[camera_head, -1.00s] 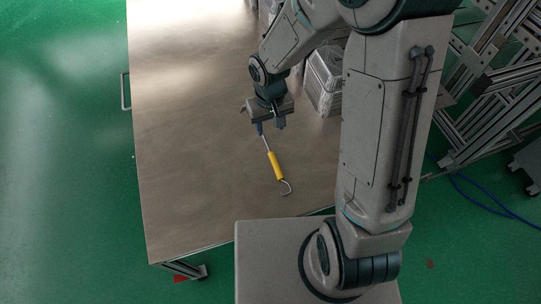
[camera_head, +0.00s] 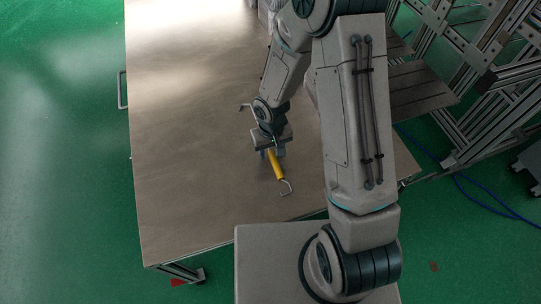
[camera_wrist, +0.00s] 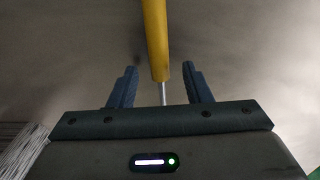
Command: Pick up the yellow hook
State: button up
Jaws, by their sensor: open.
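The yellow hook (camera_head: 276,166) lies on the table, with a yellow middle and thin metal ends. Its near bent end shows clearly in the head view, and part of its upper half is hidden behind my gripper (camera_head: 270,153). In the wrist view the yellow part of the hook (camera_wrist: 155,40) runs down from the top edge, and its metal rod reaches between the two fingers. My gripper (camera_wrist: 160,86) is open, with one dark finger on each side of the rod and a gap on both sides. I cannot tell the exact height of the fingers over the table.
The metal table (camera_head: 190,150) is clear to the left of the hook. In the wrist view a pale ribbed object (camera_wrist: 20,145) shows at the lower left. Metal frame racks (camera_head: 490,60) stand on the green floor at the right.

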jog(key=shift+f, duration=0.45)
jog(key=shift+c, duration=0.4)
grip_shut()
jog(key=shift+r, duration=0.15)
